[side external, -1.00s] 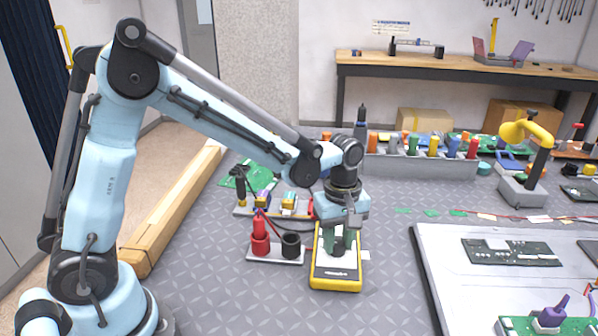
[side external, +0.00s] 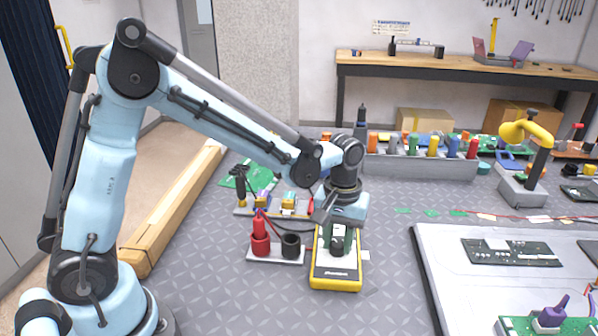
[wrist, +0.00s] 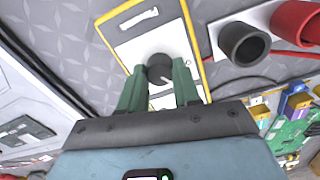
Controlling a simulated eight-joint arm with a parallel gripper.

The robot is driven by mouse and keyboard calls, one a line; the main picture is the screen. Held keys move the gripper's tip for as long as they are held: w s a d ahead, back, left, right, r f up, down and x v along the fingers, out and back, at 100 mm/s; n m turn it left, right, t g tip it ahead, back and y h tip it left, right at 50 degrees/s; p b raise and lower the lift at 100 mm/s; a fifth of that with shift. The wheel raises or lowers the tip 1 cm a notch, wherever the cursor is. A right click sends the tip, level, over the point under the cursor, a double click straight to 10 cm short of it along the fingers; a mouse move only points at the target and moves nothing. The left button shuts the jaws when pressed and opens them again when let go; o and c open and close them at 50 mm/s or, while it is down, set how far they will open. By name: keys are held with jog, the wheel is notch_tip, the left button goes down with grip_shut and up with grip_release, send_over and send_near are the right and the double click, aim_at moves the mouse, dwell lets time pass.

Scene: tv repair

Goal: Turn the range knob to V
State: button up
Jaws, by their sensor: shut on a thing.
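The yellow-edged multimeter (side external: 335,277) lies on the grey patterned mat below my gripper. Its white face (wrist: 135,50) shows in the wrist view, with the round dark range knob (wrist: 160,66) near the middle. A pale mark shows on the knob, pointing to the lower right in that view. My gripper (wrist: 160,78) is shut on the range knob, with one green finger on each side of it. In the side view my gripper (side external: 338,240) covers most of the dial, and the range letters cannot be read.
A holder with a red cup (side external: 260,243) and a black cup (side external: 291,245) stands just left of the meter. A small board with yellow parts (side external: 288,202) lies behind it. A pale work mat with circuit boards (side external: 440,270) is at the right. Bare mat lies in front.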

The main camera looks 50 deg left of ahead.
aim_at(338, 244)
jog(key=shift+m, duration=0.8)
jog(key=o, duration=1.1)
jog(key=shift+c, duration=0.2)
notch_tip(338, 244, up, 12)
